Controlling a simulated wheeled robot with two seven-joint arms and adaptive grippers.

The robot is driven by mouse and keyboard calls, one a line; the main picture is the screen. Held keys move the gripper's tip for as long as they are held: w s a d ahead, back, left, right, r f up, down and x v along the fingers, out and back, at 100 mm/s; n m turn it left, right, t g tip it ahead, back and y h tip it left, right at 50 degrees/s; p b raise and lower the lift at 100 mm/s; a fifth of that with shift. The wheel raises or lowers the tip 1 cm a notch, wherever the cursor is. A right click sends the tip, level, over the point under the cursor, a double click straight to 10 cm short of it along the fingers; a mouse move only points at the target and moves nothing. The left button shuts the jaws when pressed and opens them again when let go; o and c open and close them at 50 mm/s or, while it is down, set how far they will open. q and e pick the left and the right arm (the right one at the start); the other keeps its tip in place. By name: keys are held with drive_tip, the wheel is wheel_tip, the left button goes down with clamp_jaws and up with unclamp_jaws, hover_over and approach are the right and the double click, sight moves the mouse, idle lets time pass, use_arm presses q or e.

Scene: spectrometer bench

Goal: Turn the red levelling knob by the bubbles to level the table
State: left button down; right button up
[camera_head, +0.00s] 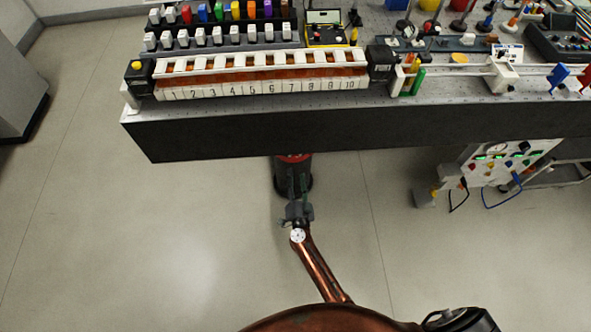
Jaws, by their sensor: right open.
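The optical table (330,128) runs across the top, with a dark front face. Below its front edge stands a dark cylindrical leg (281,178) with a red part (293,158) near its top. The table hides what is above this red part, and I cannot tell for sure if it is the levelling knob. My right gripper (298,192) is open and overlaps the leg's lower front in this view. Contact cannot be told. I cannot make out the bubbles. My left gripper is not in view.
A numbered white rack (262,88) sits along the table's front edge. Coloured bottles, a yellow-black case (325,34) and optics stand on the table. An instrument panel with cables (500,160) is below at the right. The floor around my right arm is clear.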

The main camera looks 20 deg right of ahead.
drive_tip(key=shift+s, duration=0.3)
idle(0.4)
